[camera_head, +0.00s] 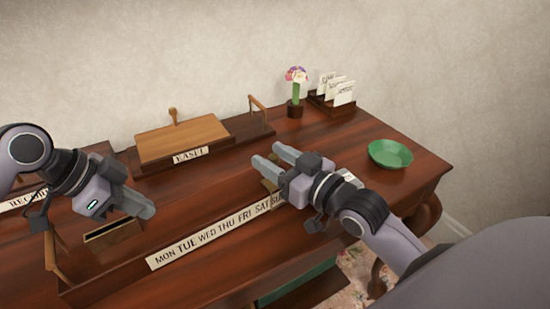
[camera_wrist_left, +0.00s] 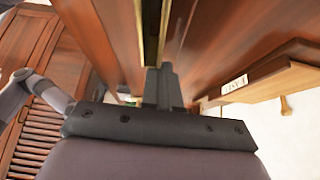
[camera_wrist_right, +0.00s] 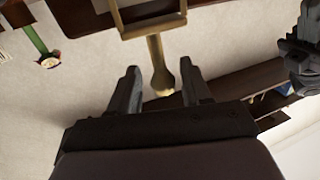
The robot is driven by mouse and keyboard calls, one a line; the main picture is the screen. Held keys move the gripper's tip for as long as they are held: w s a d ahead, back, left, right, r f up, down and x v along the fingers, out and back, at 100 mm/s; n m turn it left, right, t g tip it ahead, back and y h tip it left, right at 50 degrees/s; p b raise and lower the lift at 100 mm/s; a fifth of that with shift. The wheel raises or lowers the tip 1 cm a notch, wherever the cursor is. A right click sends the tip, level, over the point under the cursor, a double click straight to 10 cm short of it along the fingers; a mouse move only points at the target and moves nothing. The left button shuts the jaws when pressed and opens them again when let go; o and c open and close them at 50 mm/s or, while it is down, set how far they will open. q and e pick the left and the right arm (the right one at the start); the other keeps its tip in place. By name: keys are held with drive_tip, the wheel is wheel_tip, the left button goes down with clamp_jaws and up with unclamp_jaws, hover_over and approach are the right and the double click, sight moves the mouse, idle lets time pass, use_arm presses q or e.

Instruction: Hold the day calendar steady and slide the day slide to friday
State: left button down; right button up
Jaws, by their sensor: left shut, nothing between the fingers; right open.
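The day calendar (camera_head: 205,243) is a long pale strip with day names from MON at left to SAT on a dark wooden base; its right end past SAT is partly hidden by my right gripper. The brass day slide (camera_head: 271,186) is at that right end. In the right wrist view the day slide (camera_wrist_right: 158,72) shows a frame with a knobbed handle. My right gripper (camera_head: 268,158) is open, its fingers on either side of the handle in its wrist view, not closed on it. My left gripper (camera_head: 148,211) is shut and empty, above the desk near the strip's left part.
A brass-edged slot (camera_head: 110,231) lies below my left gripper. A wooden easel board (camera_head: 185,139) stands behind. A green bowl (camera_head: 390,153), a flower vase (camera_head: 296,92) and a letter rack (camera_head: 332,98) are at the right back. The desk's right edge is near the bowl.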

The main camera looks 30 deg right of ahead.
use_arm(q)
drive_tip(key=shift+f, duration=0.2)
use_arm(e)
clamp_jaws()
drive_tip(key=a, duration=0.8)
drive_tip(key=shift+s+f, duration=0.1)
drive_tip(key=shift+s, duration=0.25)
unclamp_jaws()
use_arm(q)
drive_tip(key=shift+a, duration=0.1)
use_arm(e)
drive_tip(key=shift+s+d, duration=0.1)
drive_tip(key=v, duration=0.7)
